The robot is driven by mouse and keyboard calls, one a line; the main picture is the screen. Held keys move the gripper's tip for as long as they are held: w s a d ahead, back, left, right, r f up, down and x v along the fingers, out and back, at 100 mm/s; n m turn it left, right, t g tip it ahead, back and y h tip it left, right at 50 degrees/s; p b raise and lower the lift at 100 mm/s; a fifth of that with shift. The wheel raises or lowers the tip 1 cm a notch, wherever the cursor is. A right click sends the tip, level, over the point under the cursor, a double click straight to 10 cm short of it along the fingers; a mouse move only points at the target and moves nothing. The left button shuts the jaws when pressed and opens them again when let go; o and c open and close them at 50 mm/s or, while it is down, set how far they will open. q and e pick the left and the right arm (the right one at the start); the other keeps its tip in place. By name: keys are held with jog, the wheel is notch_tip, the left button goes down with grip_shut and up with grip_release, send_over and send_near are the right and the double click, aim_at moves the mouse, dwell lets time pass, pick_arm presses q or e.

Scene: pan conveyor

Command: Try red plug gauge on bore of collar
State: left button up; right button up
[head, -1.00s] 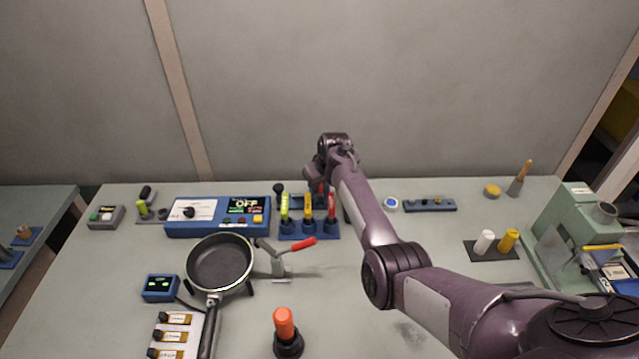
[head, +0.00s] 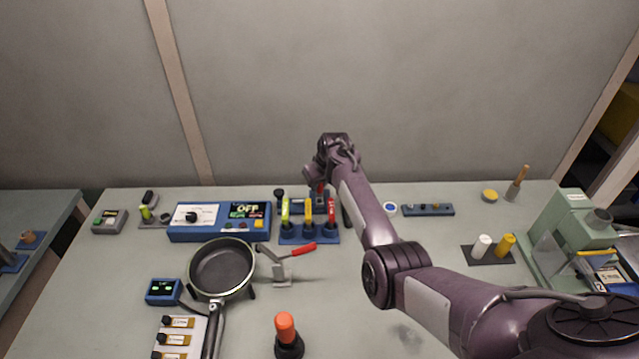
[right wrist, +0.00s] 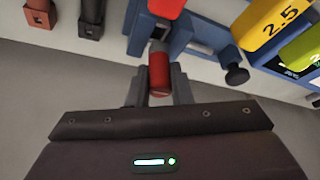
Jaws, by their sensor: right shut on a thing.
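My right gripper (right wrist: 158,88) is shut on a red cylindrical handle, the red plug gauge (right wrist: 158,72), which shows between its two fingers. A short grey part shows at the gauge's far end, close to a blue fixture (right wrist: 205,38) with a black knob. In the head view the gauge is a small red patch (head: 321,187) under my right wrist, above the fixture (head: 295,208) behind the gauge rack. A grey piece in the fixture may be the collar; its bore is hidden. I cannot tell whether the gauge tip is inside it. My left gripper is not in view.
A blue rack (head: 310,237) with green, yellow and red tagged gauges stands just in front of the fixture. A blue control box (head: 205,233), a pan (head: 222,267) and a red-handled clamp (head: 300,250) lie left and front.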

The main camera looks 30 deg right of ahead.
jog(key=shift+r+p, duration=2.2)
jog(key=shift+r, duration=0.25)
